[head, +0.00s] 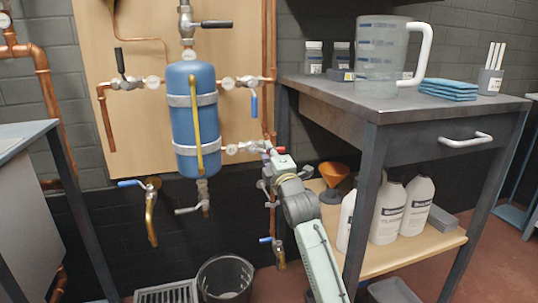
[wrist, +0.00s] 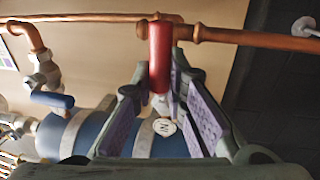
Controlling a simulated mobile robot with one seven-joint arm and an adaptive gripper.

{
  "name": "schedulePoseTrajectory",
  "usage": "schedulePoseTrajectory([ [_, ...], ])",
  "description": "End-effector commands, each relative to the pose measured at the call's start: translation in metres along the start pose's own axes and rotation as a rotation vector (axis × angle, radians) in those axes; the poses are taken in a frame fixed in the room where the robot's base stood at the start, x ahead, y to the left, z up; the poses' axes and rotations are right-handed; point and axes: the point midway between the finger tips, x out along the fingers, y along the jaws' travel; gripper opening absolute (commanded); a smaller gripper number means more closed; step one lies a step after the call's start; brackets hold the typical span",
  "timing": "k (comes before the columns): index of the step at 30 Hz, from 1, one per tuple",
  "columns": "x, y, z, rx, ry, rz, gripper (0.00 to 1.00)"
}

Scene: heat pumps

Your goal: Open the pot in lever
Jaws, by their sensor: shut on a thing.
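The pot is a blue upright cylinder (head: 193,118) with pale bands, mounted on a wooden board. A red-handled lever sits on the pipe at its lower right; a bit of the red handle (head: 281,150) shows beside my gripper (head: 272,160) in the head view. In the wrist view the red lever handle (wrist: 160,50) stands between the two purple-padded fingers of my gripper (wrist: 161,80), which are shut on it. A round white tag (wrist: 164,127) hangs just behind it, with lettering that looks like "IN". The fingers and arm hide most of the valve body in the head view.
Copper pipes (head: 268,60) run close to my gripper. A grey workbench (head: 350,105) with a jug (head: 385,60) stands to the right, with white bottles (head: 388,212) on its lower shelf. A black bin (head: 225,278) stands on the floor.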

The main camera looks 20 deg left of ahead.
Motion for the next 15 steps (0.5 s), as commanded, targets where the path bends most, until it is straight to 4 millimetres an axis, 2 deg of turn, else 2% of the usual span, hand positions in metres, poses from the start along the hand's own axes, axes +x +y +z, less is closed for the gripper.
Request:
schedulePoseTrajectory([
  [8, 0.0007, 0.0014, 0.0003, -0.007, -0.001, 0.002, 0.0],
  [9, 0.0007, 0.0015, 0.0002, -0.007, -0.001, 0.002, 0.14],
  [15, 0.0005, 0.0012, 0.0, -0.004, 0.0, 0.002, 0.28],
])
